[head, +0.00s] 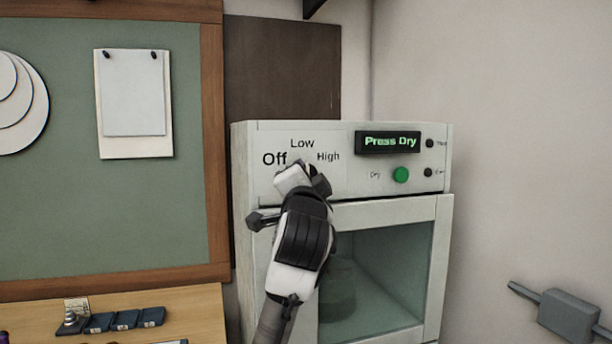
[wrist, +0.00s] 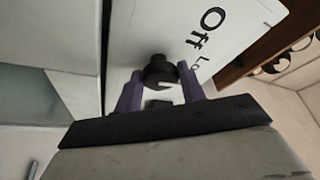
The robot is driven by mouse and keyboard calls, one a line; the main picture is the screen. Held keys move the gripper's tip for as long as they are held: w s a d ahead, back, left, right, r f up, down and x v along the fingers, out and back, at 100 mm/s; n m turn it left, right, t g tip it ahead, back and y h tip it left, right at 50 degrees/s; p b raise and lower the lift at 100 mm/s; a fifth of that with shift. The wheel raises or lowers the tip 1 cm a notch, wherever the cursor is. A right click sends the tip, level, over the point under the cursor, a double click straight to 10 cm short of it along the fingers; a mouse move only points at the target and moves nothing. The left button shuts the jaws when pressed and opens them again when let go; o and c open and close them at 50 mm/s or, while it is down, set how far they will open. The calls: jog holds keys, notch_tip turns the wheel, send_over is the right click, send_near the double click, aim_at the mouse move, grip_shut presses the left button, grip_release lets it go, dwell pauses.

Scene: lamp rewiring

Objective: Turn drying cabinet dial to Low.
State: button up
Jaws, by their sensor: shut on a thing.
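The white drying cabinet (head: 440,215) stands right of centre in the head view. Its panel carries the labels Off (head: 274,158), Low (head: 302,143) and High (head: 328,156) in an arc. My gripper (head: 298,172) is at the panel just below these labels and covers the dial there. In the wrist view the dark round dial (wrist: 158,71) sits between the two purple fingers of my gripper (wrist: 160,82), which is shut on it. A small pale mark shows on the dial, but I cannot tell which label it points to. Off also shows in the wrist view (wrist: 207,26).
A lit display (head: 388,142) reads "Press Dry", above a green button (head: 401,175). Two small dark knobs or lights sit to its right. The cabinet's glass door (head: 385,275) is closed below. A green board (head: 150,215) and a wooden bench (head: 195,310) are at left.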

jog(key=shift+m, duration=0.6)
jog(key=o, duration=0.9)
jog(key=shift+o, duration=0.2)
jog(key=b+v, duration=0.5)
jog(key=v, duration=0.8)
jog(key=shift+s+r, duration=0.2)
jog(key=shift+s, duration=0.25)
jog(key=shift+a, duration=0.1)
